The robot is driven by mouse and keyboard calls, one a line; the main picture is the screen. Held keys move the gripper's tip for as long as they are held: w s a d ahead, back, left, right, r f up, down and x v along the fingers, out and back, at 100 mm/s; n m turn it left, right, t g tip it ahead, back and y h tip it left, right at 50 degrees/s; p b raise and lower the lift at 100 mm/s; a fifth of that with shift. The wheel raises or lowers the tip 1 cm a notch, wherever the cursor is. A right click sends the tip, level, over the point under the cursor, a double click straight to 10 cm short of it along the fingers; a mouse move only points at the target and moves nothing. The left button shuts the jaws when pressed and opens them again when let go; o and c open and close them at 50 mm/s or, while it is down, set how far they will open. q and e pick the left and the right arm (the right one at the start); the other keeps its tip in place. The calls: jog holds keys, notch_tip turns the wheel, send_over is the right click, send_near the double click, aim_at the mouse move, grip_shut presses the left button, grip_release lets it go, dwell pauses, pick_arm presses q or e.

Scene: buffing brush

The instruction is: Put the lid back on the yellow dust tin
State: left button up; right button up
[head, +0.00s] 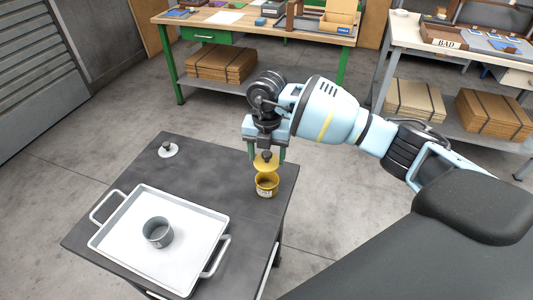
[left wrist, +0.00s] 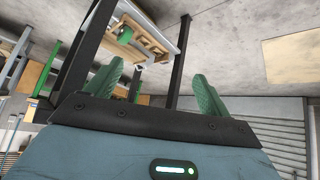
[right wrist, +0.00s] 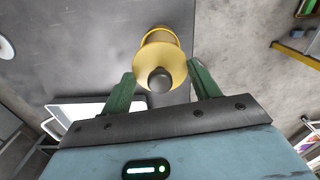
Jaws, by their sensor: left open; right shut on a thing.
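The yellow dust tin (head: 267,187) stands upright and open near the right back corner of the dark table. My right gripper (head: 266,152) is above it, shut on the dark knob of the yellow lid (head: 265,163). The lid hangs just over the tin's rim; I cannot tell whether they touch. In the right wrist view the lid (right wrist: 175,62) with its knob lies between the fingers (right wrist: 160,85) and hides most of the tin (right wrist: 158,34). My left gripper (left wrist: 155,85) is open and empty, away from the table, and out of the head view.
A pale round lid (head: 168,151) with a dark knob lies at the back left. The table's (head: 215,165) middle is clear. Workbenches (head: 250,22) stand beyond.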

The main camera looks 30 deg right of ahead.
aim_at(267, 161)
pick_arm(q)
jog(key=shift+s+f, duration=0.1)
jog(key=shift+f, duration=0.05)
pick_arm(e)
jog(key=shift+f, duration=0.25)
jog(key=shift+f+b, duration=0.75)
jog(key=shift+f, duration=0.35)
notch_tip(267, 161, down, 2)
jog(key=shift+f+b, duration=0.1)
jog(key=shift+b, duration=0.6)
pick_arm(q)
jog(key=shift+s+d+f, duration=0.1)
jog(key=shift+s+f, duration=0.2)
jog(key=shift+f, duration=0.55)
jog(key=shift+s+d+f, duration=0.1)
jog(key=shift+s+f, duration=0.15)
jog(key=shift+f, duration=0.55)
pick_arm(e)
jog(key=shift+f, duration=0.8)
pick_arm(q)
jog(key=shift+s, duration=0.1)
jog(key=shift+w+r, duration=0.35)
jog(key=shift+r, duration=0.2)
pick_arm(e)
jog(key=shift+r, duration=0.1)
